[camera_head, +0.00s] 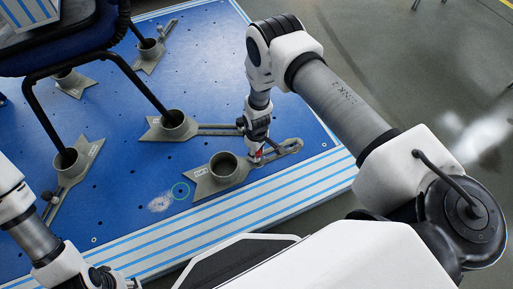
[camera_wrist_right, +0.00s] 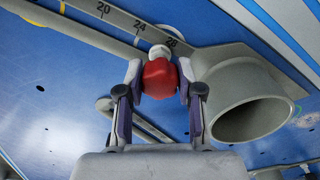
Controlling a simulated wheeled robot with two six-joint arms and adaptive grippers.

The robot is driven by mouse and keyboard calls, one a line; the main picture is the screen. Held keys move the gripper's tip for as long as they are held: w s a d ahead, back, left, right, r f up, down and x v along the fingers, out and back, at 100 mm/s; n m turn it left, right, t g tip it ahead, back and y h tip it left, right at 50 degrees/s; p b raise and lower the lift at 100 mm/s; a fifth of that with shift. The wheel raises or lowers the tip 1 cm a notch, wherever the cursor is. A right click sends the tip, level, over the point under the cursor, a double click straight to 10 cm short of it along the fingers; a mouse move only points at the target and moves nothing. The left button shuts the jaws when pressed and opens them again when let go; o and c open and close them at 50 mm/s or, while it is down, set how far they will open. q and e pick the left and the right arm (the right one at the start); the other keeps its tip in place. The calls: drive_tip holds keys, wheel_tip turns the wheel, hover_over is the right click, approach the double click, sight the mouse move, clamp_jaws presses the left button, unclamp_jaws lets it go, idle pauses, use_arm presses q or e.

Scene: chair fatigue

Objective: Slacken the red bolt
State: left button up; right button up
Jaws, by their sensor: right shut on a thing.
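The red bolt (camera_wrist_right: 160,76) is a faceted red head in the right wrist view, by a pale slotted bar with a printed scale. My right gripper (camera_wrist_right: 160,80) is shut on it, with one finger on each side. In the head view, the right gripper (camera_head: 257,152) points down at the bar beside a grey cup-shaped holder (camera_head: 223,166), and only a bit of red shows there. The holder's round opening (camera_wrist_right: 249,105) is to the right of the bolt in the wrist view. My left arm shows at the lower left of the head view; its gripper is out of frame.
Several similar cup holders stand on the blue perforated plate (camera_head: 130,200). A chair's black tube legs (camera_head: 140,80) stand in some cups. Another holder with a slotted bar (camera_head: 172,125) lies just behind the gripper. The plate's striped front edge (camera_head: 250,215) is near.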

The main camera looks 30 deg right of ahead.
drive_tip(key=shift+n, duration=1)
drive_tip(key=o, duration=0.7)
wheel_tip(320, 180, up, 12)
